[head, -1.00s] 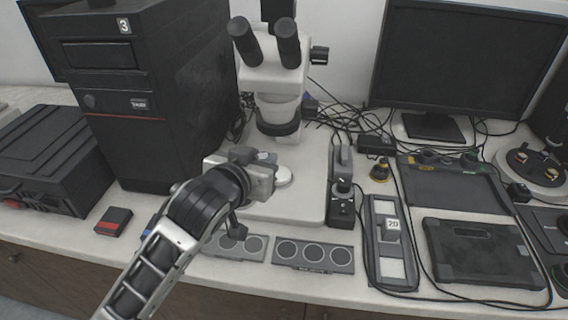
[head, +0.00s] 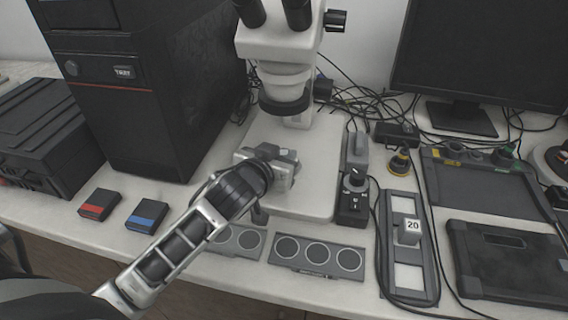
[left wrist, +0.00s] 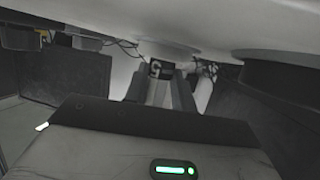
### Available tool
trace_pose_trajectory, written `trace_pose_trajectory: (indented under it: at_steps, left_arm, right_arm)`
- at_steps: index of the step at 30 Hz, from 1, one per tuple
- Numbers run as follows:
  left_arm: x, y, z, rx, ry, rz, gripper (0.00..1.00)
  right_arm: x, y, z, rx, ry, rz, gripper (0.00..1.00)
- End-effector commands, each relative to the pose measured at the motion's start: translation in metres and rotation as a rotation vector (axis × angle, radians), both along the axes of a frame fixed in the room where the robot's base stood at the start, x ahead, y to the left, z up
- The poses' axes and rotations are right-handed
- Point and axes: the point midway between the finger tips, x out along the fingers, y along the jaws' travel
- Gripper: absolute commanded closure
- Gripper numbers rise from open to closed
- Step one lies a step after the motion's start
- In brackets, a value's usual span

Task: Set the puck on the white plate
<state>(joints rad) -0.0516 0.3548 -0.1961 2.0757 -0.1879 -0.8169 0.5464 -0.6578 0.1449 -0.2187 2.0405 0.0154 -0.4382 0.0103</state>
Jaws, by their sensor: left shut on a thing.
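My left gripper (head: 284,166) is shut and hangs over the pale base (head: 312,195) of the microscope. In the left wrist view a small dark piece with a pale mark (left wrist: 156,68) sits between the fingers, which I take to be the puck. In the head view the gripper hides it. The white plate, a pale round disc on the microscope base, is covered by the gripper now. I cannot tell whether the puck touches it. My right gripper is not in view.
The microscope head (head: 285,50) stands just behind and above the gripper. A grey holder with round wells (head: 316,256) lies in front, and a black box with a knob (head: 352,200) stands right. A computer tower (head: 150,90) stands left. Red (head: 99,204) and blue (head: 147,214) boxes lie front left.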

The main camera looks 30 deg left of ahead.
Motion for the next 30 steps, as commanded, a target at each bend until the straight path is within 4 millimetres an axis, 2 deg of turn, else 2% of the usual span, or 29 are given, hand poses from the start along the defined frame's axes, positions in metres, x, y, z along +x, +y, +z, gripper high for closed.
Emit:
trace_pose_trajectory:
  at_steps: [11,12,13,14,24,30]
  left_arm:
    - [0.0,0.0,-0.003,0.0,-0.001,-0.001,0.96]
    - [0.0,0.0,-0.002,0.0,-0.002,-0.001,0.63]
    - [0.0,0.0,-0.002,0.0,-0.002,-0.001,0.55]
    - [0.0,0.0,-0.002,0.0,-0.002,-0.001,0.53]
    - [0.0,0.0,0.003,0.001,-0.002,0.0,0.53]
    - [-0.031,-0.003,0.011,-0.001,0.001,-0.002,0.53]
  right_arm:
    - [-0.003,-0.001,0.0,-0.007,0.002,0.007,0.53]
    - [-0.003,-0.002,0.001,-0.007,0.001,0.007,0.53]
    - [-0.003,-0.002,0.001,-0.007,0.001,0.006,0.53]
    - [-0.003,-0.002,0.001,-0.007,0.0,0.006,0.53]
    - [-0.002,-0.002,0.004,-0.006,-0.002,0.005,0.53]
    - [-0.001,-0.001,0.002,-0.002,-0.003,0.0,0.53]
